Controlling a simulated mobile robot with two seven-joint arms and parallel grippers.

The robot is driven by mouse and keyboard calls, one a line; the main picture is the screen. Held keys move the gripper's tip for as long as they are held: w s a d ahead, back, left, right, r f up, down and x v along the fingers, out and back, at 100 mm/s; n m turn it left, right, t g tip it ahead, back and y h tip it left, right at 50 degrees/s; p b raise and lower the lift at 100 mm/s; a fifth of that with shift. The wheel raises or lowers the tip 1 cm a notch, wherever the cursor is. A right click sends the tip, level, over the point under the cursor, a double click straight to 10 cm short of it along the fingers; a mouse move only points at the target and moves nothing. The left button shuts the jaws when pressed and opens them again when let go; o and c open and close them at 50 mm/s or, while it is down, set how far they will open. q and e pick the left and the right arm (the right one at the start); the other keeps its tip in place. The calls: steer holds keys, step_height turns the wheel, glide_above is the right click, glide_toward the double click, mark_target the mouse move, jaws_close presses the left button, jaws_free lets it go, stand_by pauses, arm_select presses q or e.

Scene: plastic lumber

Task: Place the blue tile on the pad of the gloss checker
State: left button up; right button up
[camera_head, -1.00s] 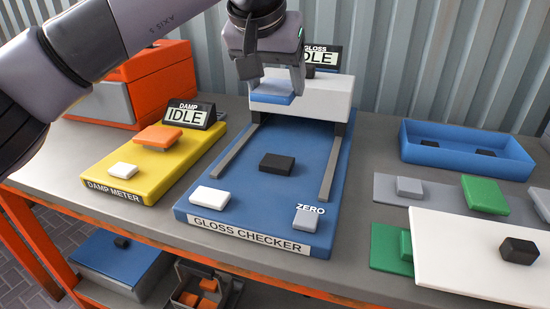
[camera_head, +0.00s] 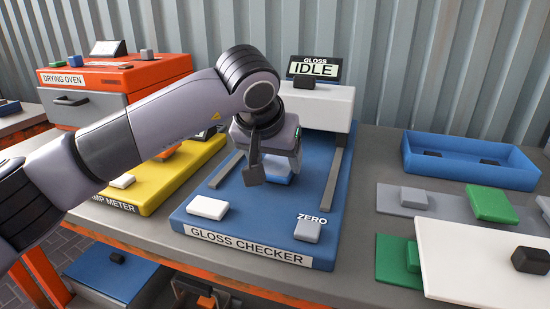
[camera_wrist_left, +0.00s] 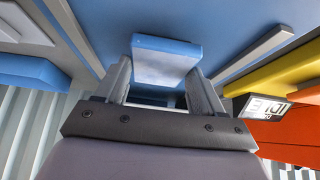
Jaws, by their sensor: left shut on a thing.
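My left gripper (camera_head: 268,172) is over the middle of the blue gloss checker (camera_head: 290,240), fingers down. It is shut on the blue tile (camera_head: 280,179), which shows as a thin light-blue piece behind the near finger. In the left wrist view the tile (camera_wrist_left: 166,62) sits between the two fingers (camera_wrist_left: 162,92). The checker's dark pad is hidden behind the gripper and tile, so I cannot tell whether the tile touches it. The gloss display (camera_head: 314,69) reads IDLE. My right gripper is not in view.
A white button (camera_head: 207,208) and a grey ZERO button (camera_head: 308,230) are on the checker's front. Grey rails (camera_head: 332,178) flank its middle, with a white housing (camera_head: 330,107) behind. The yellow damp meter (camera_head: 150,190) is left; a blue tray (camera_head: 470,160) is right.

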arm_select(q)
steer(key=shift+f, duration=0.2)
steer(key=o, duration=1.1)
steer(key=shift+c, duration=0.2)
steer(key=shift+r, duration=0.15)
steer(key=shift+s+r, duration=0.1)
steer(key=shift+r, duration=0.15)
steer(key=p+v, duration=0.1)
steer(key=v, duration=1)
steer(key=shift+s+r, duration=0.2)
steer(key=shift+a, duration=0.1)
steer(key=shift+s, duration=0.1)
